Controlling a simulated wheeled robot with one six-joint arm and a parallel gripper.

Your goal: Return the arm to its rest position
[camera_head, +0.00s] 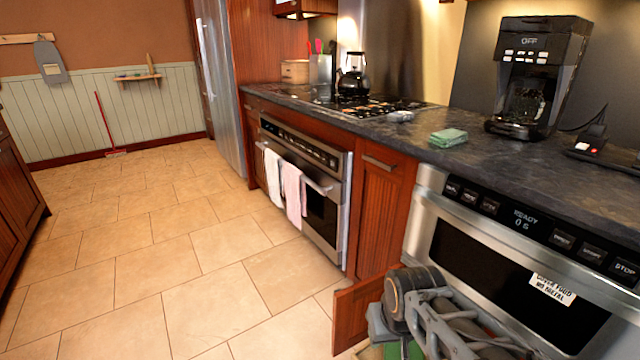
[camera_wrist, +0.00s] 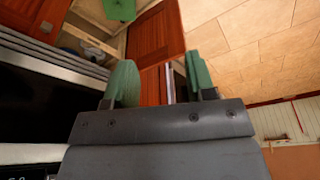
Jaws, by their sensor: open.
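My arm is folded low at the bottom right of the head view, in front of the microwave (camera_head: 520,260). My gripper (camera_wrist: 158,76) shows in the wrist view with its two green fingers apart. Nothing is held between them. Beyond the fingers is a reddish wooden front (camera_wrist: 153,42) of an open drawer below the counter. A green item (camera_wrist: 119,9) lies in the light wooden drawer interior. In the head view the drawer front (camera_head: 362,312) sticks out beside my arm, which hides much of the drawer.
The counter (camera_head: 465,172) holds a coffee maker (camera_head: 537,80), a folded green cloth (camera_head: 448,137) and a stove with a kettle (camera_head: 353,76). Towels (camera_head: 292,192) hang on the oven handle. The tiled floor (camera_head: 150,260) to the left is clear.

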